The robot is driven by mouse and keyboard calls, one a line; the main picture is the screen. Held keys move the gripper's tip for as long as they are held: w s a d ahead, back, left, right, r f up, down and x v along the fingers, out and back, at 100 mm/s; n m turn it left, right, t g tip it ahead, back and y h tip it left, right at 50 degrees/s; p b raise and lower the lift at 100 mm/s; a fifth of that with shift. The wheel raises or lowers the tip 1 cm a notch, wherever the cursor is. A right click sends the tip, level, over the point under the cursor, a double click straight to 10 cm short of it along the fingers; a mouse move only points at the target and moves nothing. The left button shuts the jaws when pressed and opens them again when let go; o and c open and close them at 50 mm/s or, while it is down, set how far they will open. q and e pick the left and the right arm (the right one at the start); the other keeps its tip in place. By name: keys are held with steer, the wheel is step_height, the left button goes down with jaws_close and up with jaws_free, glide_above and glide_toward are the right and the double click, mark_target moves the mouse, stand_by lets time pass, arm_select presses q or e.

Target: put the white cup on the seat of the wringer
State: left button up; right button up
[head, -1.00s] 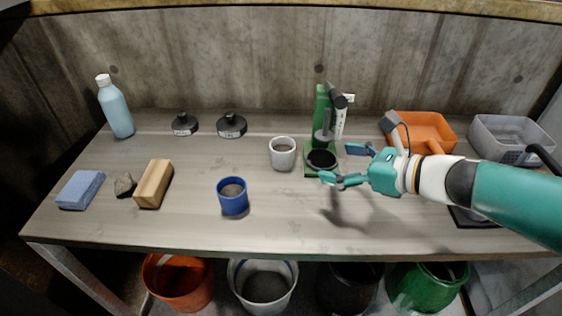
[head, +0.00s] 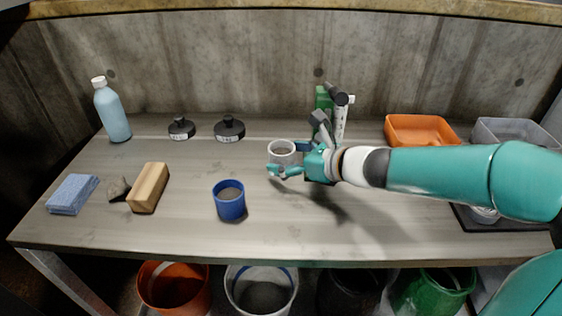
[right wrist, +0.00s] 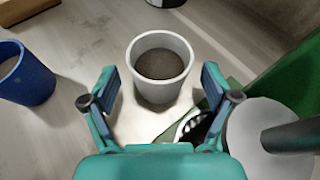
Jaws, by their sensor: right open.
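The white cup (head: 281,149) stands upright on the bench, left of the wringer; it holds something dark. In the right wrist view the cup (right wrist: 160,88) lies ahead of and between the two fingertips. My right gripper (head: 285,159) is open, its fingers either side of the cup's near right part; whether they touch it I cannot tell. It also shows in the right wrist view (right wrist: 158,90). The green wringer (head: 322,98) is mostly hidden behind my right gripper and arm; its dark round seat (right wrist: 194,130) shows partly in the right wrist view. My left gripper is out of view.
A blue cup (head: 229,203) stands front left of the white cup. Dark weights (head: 229,128) and a bottle (head: 113,112) stand behind. An orange tray (head: 420,128) is at the right.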

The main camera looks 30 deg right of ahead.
mark_target(281, 152)
steer(key=shift+x, duration=1.2)
steer(key=c, duration=1.4)
steer(key=shift+c, duration=0.2)
steer(key=shift+r, duration=0.1)
